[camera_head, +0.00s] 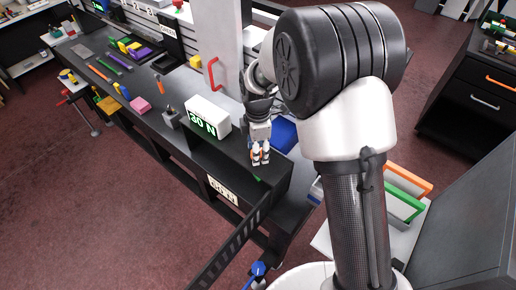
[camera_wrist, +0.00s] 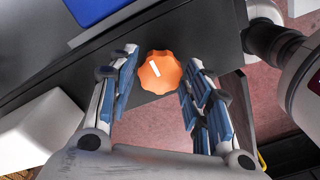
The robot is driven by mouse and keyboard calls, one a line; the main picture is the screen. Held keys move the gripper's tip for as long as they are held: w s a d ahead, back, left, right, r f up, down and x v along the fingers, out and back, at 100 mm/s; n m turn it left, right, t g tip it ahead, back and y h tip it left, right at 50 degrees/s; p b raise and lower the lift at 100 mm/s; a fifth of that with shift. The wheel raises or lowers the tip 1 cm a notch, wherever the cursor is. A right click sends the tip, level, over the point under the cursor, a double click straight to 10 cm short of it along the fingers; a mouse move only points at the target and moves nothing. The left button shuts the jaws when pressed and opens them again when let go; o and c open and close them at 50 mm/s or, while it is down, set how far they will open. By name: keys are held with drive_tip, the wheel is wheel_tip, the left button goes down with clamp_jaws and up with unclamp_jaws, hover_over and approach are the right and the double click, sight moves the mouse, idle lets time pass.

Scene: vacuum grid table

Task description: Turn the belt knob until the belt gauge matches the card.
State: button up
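The orange, scalloped belt knob (camera_wrist: 161,76) with a white pointer mark lies between the fingers of my gripper (camera_wrist: 158,88) in the wrist view. Both blue-padded fingers are spread with a gap on each side of it, so the gripper is open around or above the knob; the height is hard to tell. In the head view my gripper (camera_head: 260,158) points down at the near end of the black bench unit, hiding most of the knob. A white box with a green readout (camera_head: 203,124), apparently the gauge, reads 30 N. A pale card (camera_head: 222,190) hangs on the front; its print is too small to read surely.
A blue block or bin (camera_head: 284,134) lies right behind my gripper. A dark slatted belt (camera_head: 230,247) runs off the bench's near end. A red handle (camera_head: 213,74) stands on a grey panel behind. A pink block (camera_head: 140,105) and several tools lie farther left.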

drive_tip(key=c, duration=0.6)
drive_tip(key=shift+m, duration=0.3)
drive_tip(key=m+p, duration=0.1)
drive_tip(key=m, duration=0.4)
drive_tip(key=m+p, duration=0.1)
drive_tip(key=m, duration=0.4)
drive_tip(key=shift+m, duration=0.4)
drive_tip(key=m, duration=0.6)
drive_tip(key=shift+p, duration=0.35)
drive_tip(key=m, duration=0.6)
drive_tip(key=shift+m, duration=0.3)
